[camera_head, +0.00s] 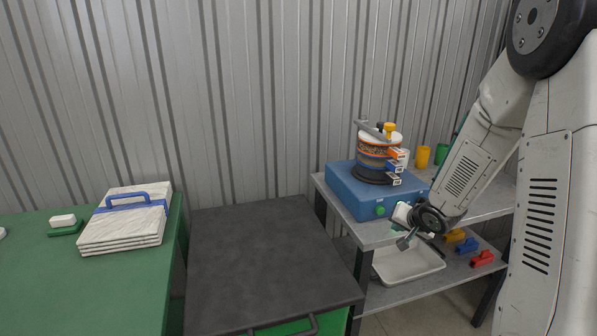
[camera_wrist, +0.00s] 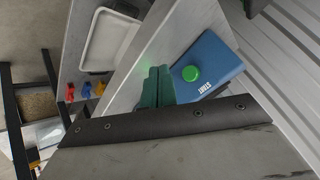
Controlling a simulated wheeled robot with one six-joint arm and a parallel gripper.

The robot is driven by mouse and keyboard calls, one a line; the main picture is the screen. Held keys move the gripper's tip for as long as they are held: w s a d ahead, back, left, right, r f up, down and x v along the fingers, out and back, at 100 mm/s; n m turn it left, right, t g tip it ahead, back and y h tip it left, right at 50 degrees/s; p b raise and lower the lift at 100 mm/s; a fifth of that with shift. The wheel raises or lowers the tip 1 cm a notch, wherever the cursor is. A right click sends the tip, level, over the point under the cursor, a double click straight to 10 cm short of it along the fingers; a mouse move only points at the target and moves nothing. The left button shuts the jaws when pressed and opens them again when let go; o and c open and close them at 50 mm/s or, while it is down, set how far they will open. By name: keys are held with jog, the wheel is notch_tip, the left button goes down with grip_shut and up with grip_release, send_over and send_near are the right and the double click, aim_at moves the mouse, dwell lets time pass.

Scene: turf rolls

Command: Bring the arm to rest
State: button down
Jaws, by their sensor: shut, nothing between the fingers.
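My arm comes down from the top right of the head view and bends toward the shelf unit. My gripper (camera_head: 404,242) is at its lower end, just in front of the blue box (camera_head: 350,192) with the green button. In the wrist view my gripper's green fingers (camera_wrist: 158,86) lie together, shut, with nothing between them. The blue box (camera_wrist: 213,58) and its green button show beside them. The fingers appear apart from the box.
The grey shelf unit (camera_head: 380,238) holds the blue box with a stacked sieve drum (camera_head: 376,158), and cups behind. A white tray (camera_head: 412,264) and coloured clamps are below. A dark-topped cabinet (camera_head: 270,255) stands left, then a green table (camera_head: 60,275) with white slabs (camera_head: 125,232).

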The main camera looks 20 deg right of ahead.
jog(key=s+d+n+g+h, duration=0.1)
jog(key=s+n+g+h, duration=0.1)
jog(key=s+g, duration=0.65)
jog(key=s+a+r+n+y, duration=0.1)
jog(key=s+a+r+n, duration=0.2)
jog(key=s+a+r, duration=0.6)
jog(key=s+a+r+n+t+y, duration=0.1)
jog(key=s+a+r+n, duration=0.2)
jog(key=s+a+r, duration=0.7)
jog(key=shift+s+a+r+y, duration=0.3)
jog(key=shift+s+a, duration=0.35)
jog(key=shift+s, duration=2.05)
dwell(0.7)
